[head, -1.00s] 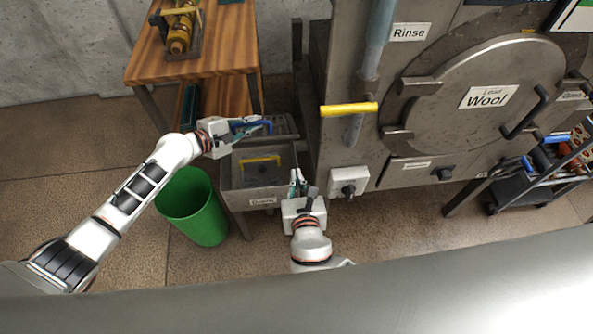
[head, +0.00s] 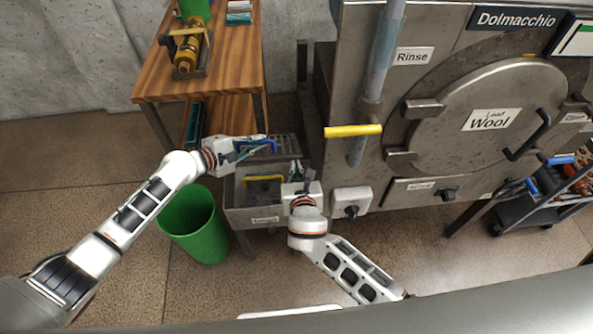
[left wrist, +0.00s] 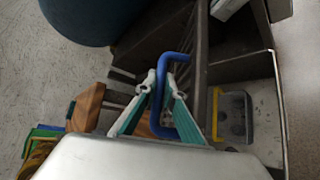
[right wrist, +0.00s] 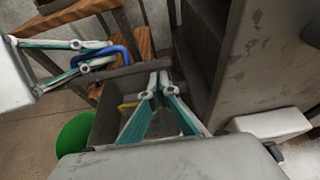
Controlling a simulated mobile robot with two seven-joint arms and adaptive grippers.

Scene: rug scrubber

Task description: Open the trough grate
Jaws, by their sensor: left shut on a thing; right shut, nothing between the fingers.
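The trough (head: 240,216) is a grey metal box left of the big machine. The trough grate (head: 286,143) shows as dark slats at its back, with a blue handle (head: 262,143). My left gripper (head: 258,146) is shut on this handle, which also passes between its fingers in the left wrist view (left wrist: 158,90). I cannot tell how far the grate is tilted. A yellow handle (head: 265,179) lies inside the trough's open front part. My right gripper (head: 296,170) is shut and empty over the trough's right side; its fingertips show in the right wrist view (right wrist: 158,80).
A green bin (head: 194,225) stands in front of the trough at the left. A wooden table (head: 235,60) is behind it. The machine (head: 345,100) has a yellow lever (head: 353,130) and a knob box (head: 350,202) close to my right arm. A cart (head: 550,195) stands far right.

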